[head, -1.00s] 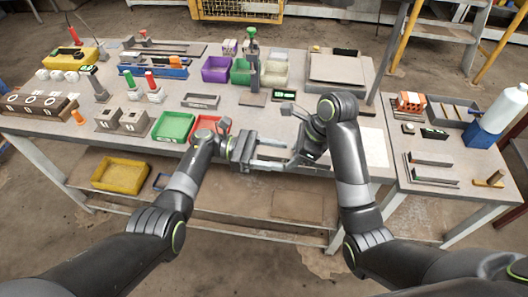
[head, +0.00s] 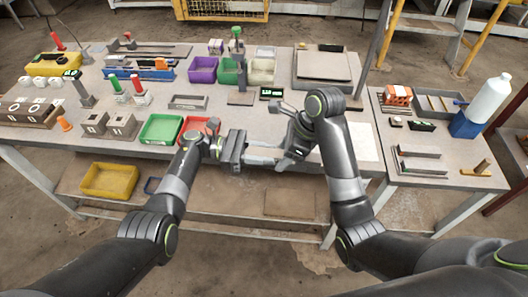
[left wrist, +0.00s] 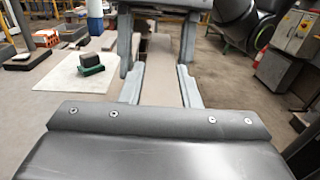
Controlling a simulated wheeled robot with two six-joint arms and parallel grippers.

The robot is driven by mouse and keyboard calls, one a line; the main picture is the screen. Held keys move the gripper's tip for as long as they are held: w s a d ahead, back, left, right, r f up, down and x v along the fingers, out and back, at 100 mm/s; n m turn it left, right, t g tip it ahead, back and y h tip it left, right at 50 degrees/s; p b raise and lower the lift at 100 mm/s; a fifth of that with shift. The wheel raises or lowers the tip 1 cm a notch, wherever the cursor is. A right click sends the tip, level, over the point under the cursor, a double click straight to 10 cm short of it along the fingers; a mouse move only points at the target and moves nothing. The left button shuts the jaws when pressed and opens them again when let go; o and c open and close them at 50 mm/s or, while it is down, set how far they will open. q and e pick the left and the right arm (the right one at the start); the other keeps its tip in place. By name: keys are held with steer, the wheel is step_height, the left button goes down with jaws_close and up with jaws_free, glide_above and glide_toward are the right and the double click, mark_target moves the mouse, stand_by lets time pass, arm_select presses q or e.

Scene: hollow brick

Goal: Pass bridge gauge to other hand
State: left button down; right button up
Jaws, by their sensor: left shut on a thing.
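My left gripper (head: 268,152) is at the front edge of the main table, its fingers pointing right toward my right gripper. In the left wrist view its two grey fingers (left wrist: 160,88) stand apart on either side of a pale tan strip, which seems to be the bridge gauge (left wrist: 160,72). The gauge is hard to make out in the head view. My right gripper (head: 285,134) faces the left one with its fingers spread. It also shows at the top of the left wrist view (left wrist: 158,35), its fingers on either side of the strip; contact cannot be told.
A green bin (head: 162,129) and a red bin (head: 197,127) sit left of the grippers. A small display (head: 271,93) stands behind them. A white sheet (head: 357,142) lies at right. The side table (head: 440,170) holds a blue-based bottle (head: 490,100) and trays.

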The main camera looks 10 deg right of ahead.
arm_select(q)
steer(key=shift+w+d, duration=0.1)
arm_select(e)
steer(key=s+d+f+m+g+h, duration=0.1)
steer(key=s+d+f, duration=0.35)
steer(key=d, duration=0.35)
steer(key=s+d+f+m+g+h, duration=0.1)
steer(key=s+d+f, duration=0.2)
steer(key=d+f, duration=0.35)
steer(key=s+d+f+n+t+h, duration=0.1)
steer(key=s+d+f+n, duration=0.2)
steer(key=f, duration=0.7)
steer(key=s+d+f+n, duration=0.2)
steer(key=s+f+n, duration=0.2)
steer(key=f, duration=0.6)
steer(key=s+a+f+n, duration=0.1)
steer(key=s+f+n, duration=0.4)
steer(key=s, duration=0.4)
steer(key=s+f+n+h, duration=0.1)
steer(key=s+f+n, duration=0.5)
steer(key=s, duration=0.4)
steer(key=s+a+f+n+h, duration=0.1)
steer(key=s+f+n, duration=0.4)
steer(key=s, duration=0.5)
steer(key=shift+a+f+t, duration=0.3)
steer(key=shift+f+t, duration=0.1)
steer(key=shift+f, duration=0.4)
